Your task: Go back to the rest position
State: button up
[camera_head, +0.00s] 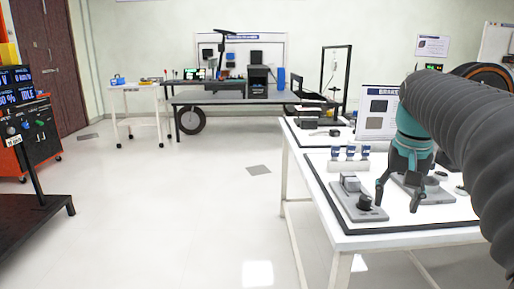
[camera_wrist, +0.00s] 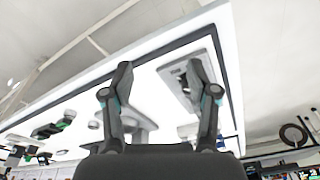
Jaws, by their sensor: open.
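My gripper (camera_head: 404,198) is above the white table at the right in the head view, with its two fingers pointing down and spread apart. In the wrist view my gripper (camera_wrist: 160,95) shows both fingers apart with nothing held between them. In the head view a grey base with a dark knob (camera_head: 365,203) sits just left of the fingers. Another flat grey plate (camera_head: 432,190) lies behind and to the right of them. I cannot tell whether the fingertips touch anything. My ribbed arm covers the right side of the head view.
Several blue-capped white items (camera_head: 350,154) stand behind the knob base on the white table (camera_head: 342,238). A sign board (camera_head: 378,108) stands farther back. A workbench (camera_head: 225,97) with a wheel and a small white cart (camera_head: 137,91) are at the far wall. The floor (camera_head: 190,215) left of the table is clear.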

jog(key=s+a+f+n+t, duration=0.3)
jog(key=s+a+f+n, duration=0.1)
jog(key=s+a+f, duration=0.9)
jog(key=shift+s+f+n+t+y, duration=0.35)
jog(key=shift+s+f, duration=0.45)
jog(key=shift+s, duration=1.2)
